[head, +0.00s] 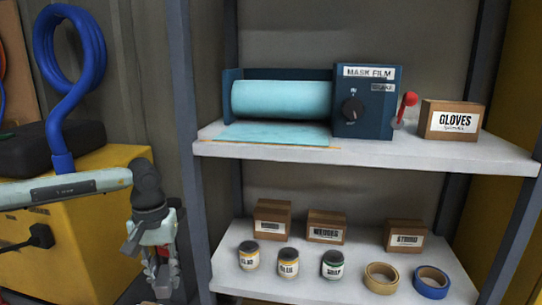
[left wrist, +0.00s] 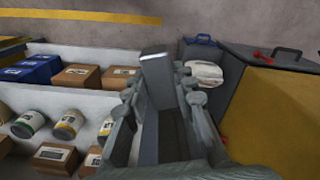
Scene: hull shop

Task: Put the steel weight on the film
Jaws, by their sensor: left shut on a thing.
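The light blue film lies as a flat sheet (head: 270,133) on the upper shelf, in front of its thick roll (head: 281,100). My left gripper (head: 163,280) is low at the left, beside the shelf unit's left post and well below the film. In the left wrist view the gripper (left wrist: 160,92) is shut on a grey block, the steel weight (left wrist: 156,68), which sticks out past the fingertips. The weight's lower part is hidden between the fingers. In the head view I cannot clearly make it out. My right gripper is not in view.
A blue box (head: 364,115) labelled MASK FILM, with a knob and red lever, stands right of the roll. A GLOVES carton (head: 450,120) is farther right. The lower shelf (head: 300,290) holds cartons, cans and tape rolls. A yellow cabinet (head: 80,240) stands at the left.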

